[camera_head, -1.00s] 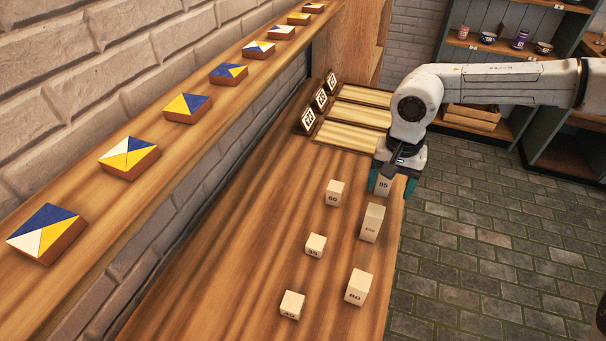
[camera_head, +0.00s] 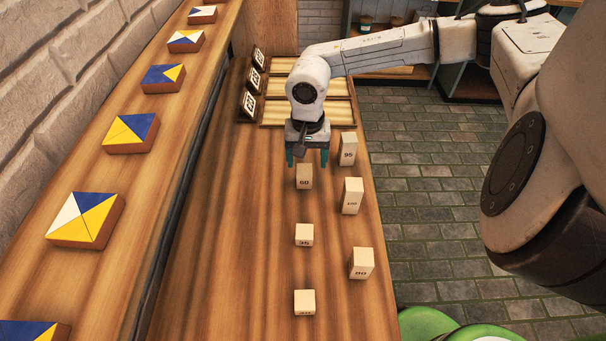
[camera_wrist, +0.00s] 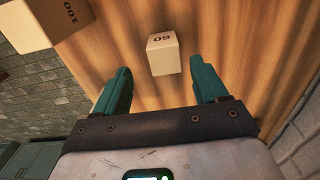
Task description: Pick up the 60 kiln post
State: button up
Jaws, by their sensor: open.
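The 60 kiln post (camera_head: 304,177) is a small pale block standing on the wooden counter, its number on the side facing the head camera. In the wrist view the 60 post (camera_wrist: 164,54) lies just past the fingertips, roughly centred between them. My gripper (camera_head: 307,161) has two teal fingers and points down, just behind and above the 60 post. In the wrist view my gripper (camera_wrist: 160,78) is open, with nothing between its fingers.
Other posts stand nearby: 95 (camera_head: 348,149), 100 (camera_head: 352,196), 35 (camera_head: 304,235), 80 (camera_head: 361,263) and a front one (camera_head: 304,302). Number cards (camera_head: 249,103) stand by pale trays (camera_head: 305,112). A shelf with painted tiles (camera_head: 131,133) runs along the left. The counter's left part is clear.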

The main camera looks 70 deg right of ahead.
aim_at(304, 169)
jog(key=f, duration=0.2)
jog(key=f+p, duration=0.1)
jog(key=shift+w+a+f, duration=0.15)
jog(key=shift+w+f, duration=0.2)
jog(key=shift+f, duration=0.75)
jog(key=c, duration=1.2)
jog(key=shift+r, duration=0.2)
